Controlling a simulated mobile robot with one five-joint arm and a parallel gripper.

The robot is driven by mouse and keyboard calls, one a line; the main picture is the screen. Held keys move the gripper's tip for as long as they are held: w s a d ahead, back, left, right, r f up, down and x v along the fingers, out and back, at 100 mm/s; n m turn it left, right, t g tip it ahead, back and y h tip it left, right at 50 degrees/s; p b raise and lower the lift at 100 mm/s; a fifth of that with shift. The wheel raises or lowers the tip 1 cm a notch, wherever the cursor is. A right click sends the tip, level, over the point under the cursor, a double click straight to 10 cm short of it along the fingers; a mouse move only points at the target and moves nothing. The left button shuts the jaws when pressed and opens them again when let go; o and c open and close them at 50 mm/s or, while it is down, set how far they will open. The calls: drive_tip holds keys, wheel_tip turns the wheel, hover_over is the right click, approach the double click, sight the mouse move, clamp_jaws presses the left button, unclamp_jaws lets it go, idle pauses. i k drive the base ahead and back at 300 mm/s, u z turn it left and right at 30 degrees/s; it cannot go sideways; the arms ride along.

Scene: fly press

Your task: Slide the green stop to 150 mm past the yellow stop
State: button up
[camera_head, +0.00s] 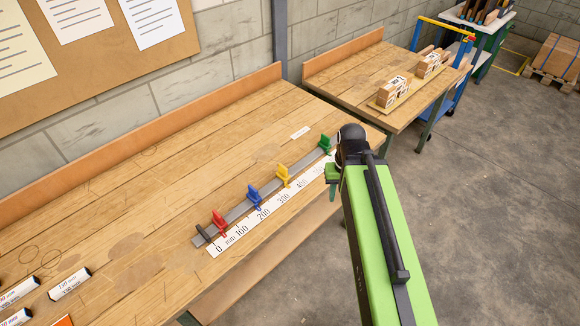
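A grey rail (237,216) lies on the wooden bench, with a white printed scale (273,208) along its front side. Four stops sit on the rail: red (220,222) near the zero end, then blue (254,196), yellow (283,175) and green (325,143) near the far right end. The green stop is apart from the yellow one. The far end of the scale is hidden behind my arm. My green and black arm rises from the lower right, just right of the green stop. A small green part of it (332,174) hangs beside the scale; its fingers cannot be made out.
White labelled blocks (70,284) lie at the bench's lower left. A white label (299,133) lies behind the rail. A second bench (345,70) with wooden blocks (393,91) stands behind right. The grey floor at right is open.

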sight(324, 143)
drive_tip(key=z, duration=0.65)
drive_tip(key=k, duration=0.1)
drive_tip(key=u, duration=3.25)
drive_tip(key=k, duration=1.15)
drive_tip(key=z, duration=1.1)
drive_tip(key=i, duration=1)
drive_tip(key=u, duration=0.1)
